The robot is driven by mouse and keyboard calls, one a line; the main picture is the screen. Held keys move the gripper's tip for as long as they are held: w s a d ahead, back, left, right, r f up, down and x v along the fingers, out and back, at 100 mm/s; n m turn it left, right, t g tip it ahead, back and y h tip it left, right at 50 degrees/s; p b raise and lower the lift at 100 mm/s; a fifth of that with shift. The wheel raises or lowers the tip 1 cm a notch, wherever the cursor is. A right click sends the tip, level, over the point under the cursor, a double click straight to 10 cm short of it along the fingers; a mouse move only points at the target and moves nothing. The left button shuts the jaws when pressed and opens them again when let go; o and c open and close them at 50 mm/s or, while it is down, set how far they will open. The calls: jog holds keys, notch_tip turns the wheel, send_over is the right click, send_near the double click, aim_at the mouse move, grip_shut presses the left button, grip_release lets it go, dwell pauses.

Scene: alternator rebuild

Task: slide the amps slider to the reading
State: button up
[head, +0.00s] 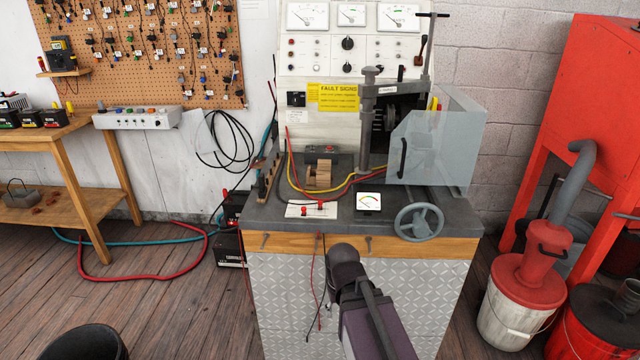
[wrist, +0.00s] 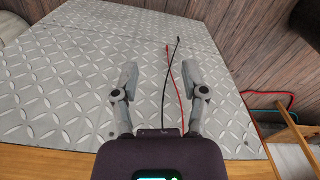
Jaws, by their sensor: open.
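A white plate (head: 311,209) with red knobs lies at the front left of the bench top; it may carry the amps slider, but its markings are too small to read. A small meter (head: 368,201) with a white dial stands to its right; its reading is not legible. In the wrist view my gripper (wrist: 158,75) is open, its two fingers spread with nothing gripped. It faces the bench's diamond-plate front (wrist: 85,65), below the bench top. A red lead (wrist: 173,85) and a black lead hang in view between the fingers, apart from them. In the head view my arm hides the gripper.
A grey handwheel (head: 419,222) and a clear guard (head: 434,145) stand at the bench's right. A wooden block (head: 318,176) and red and yellow cables lie behind the plate. A red-lidded bucket (head: 528,285) stands on the floor to the right.

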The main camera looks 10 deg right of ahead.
notch_tip(320, 180, up, 16)
jog(key=w+p, duration=0.2)
jog(key=p, duration=1.3)
notch_tip(320, 180, up, 16)
jog(key=n+p, duration=0.6)
jog(key=p, duration=1)
send_over(320, 202)
jog(key=shift+w, duration=0.15)
jog(key=shift+f+b, duration=0.1)
jog(key=shift+b, duration=0.2)
notch_tip(320, 202, down, 14)
jog(key=b, duration=1.3)
jog(key=shift+r, duration=0.25)
